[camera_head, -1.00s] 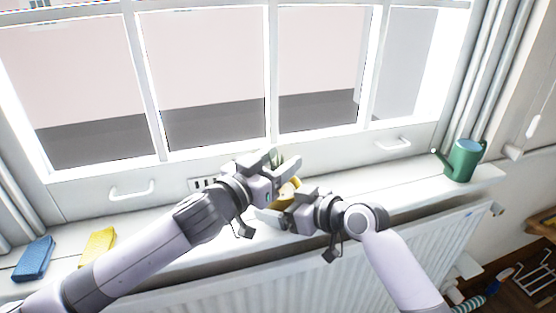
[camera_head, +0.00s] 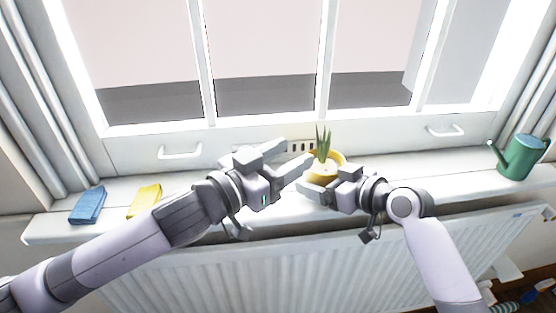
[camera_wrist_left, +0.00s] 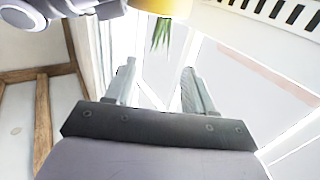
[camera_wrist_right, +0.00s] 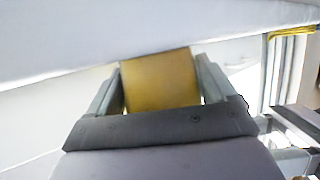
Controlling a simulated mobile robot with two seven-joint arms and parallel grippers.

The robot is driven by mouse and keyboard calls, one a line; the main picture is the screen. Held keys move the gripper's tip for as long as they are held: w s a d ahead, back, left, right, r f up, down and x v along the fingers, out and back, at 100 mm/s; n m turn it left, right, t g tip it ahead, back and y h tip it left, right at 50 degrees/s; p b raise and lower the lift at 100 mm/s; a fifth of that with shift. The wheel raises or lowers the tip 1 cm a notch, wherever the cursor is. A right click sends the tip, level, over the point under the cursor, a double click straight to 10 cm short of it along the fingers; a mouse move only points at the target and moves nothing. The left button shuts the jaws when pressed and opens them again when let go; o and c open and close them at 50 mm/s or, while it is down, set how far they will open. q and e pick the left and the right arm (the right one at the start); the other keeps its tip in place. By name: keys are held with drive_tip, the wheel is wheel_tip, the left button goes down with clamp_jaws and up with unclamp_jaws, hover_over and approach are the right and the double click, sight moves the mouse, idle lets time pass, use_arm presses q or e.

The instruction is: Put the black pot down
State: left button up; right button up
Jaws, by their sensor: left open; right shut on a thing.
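No black pot shows. A yellow pot (camera_head: 339,157) with a spiky green plant (camera_head: 323,143) is over the white windowsill (camera_head: 420,185), near the middle of the head view. My right gripper (camera_head: 322,181) is shut on the yellow pot from the front right. The pot also fills the gap between the fingers in the right wrist view (camera_wrist_right: 160,82). I cannot tell whether its base touches the sill. My left gripper (camera_head: 294,160) is open and empty, just left of the pot. In the left wrist view the pot (camera_wrist_left: 163,6) is at the top edge, beyond the fingers.
A blue block (camera_head: 87,206) and a yellow block (camera_head: 145,201) lie at the sill's left. A green watering can (camera_head: 521,157) stands at its right end. The sill between pot and can is clear. The window is behind; a radiator (camera_head: 290,262) is below.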

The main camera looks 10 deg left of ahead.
use_arm(q)
drive_tip(key=shift+v, duration=1)
use_arm(e)
drive_tip(key=o, duration=0.9)
drive_tip(key=shift+o, duration=0.2)
drive_tip(key=shift+d, duration=0.1)
